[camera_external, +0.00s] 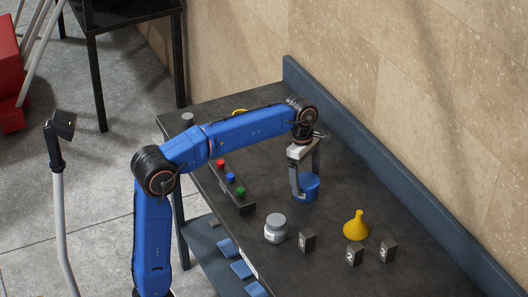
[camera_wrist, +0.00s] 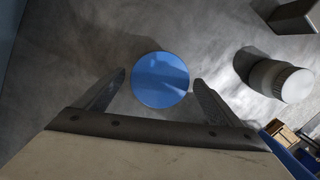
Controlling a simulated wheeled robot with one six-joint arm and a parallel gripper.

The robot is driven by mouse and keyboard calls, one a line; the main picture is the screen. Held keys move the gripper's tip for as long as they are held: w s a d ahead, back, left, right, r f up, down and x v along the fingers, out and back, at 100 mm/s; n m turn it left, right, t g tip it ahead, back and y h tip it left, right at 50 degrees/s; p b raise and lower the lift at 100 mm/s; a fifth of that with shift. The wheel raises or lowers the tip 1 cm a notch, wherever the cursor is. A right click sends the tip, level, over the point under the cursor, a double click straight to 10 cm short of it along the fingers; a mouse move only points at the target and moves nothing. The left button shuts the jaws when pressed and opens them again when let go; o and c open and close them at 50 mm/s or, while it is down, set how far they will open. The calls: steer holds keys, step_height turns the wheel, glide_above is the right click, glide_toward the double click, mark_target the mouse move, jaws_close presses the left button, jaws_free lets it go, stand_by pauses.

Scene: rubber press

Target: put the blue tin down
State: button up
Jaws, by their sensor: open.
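The blue tin (camera_external: 309,188) stands upright on the dark tabletop (camera_external: 330,240). In the wrist view its round blue top (camera_wrist: 160,80) lies between and slightly beyond the two fingertips. My gripper (camera_external: 306,190) points down at the tin, with its fingers on either side of it. In the wrist view my gripper (camera_wrist: 158,78) is open, and a gap shows between each finger and the tin. Part of the tin's side is hidden by a finger in the external view.
A grey jar with a lid (camera_external: 276,228) stands near the tin, also in the wrist view (camera_wrist: 280,80). A button box (camera_external: 232,189) lies to the left. A yellow funnel (camera_external: 356,226) and numbered dark blocks (camera_external: 307,241) stand nearer the front. A raised blue edge (camera_external: 400,170) runs along the wall.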

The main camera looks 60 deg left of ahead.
mark_target(302, 179)
step_height(302, 179, up, 9)
steer(key=a, duration=0.1)
steer(key=shift+s+r, duration=0.15)
steer(key=shift+s, duration=0.15)
steer(key=shift+s, duration=0.1)
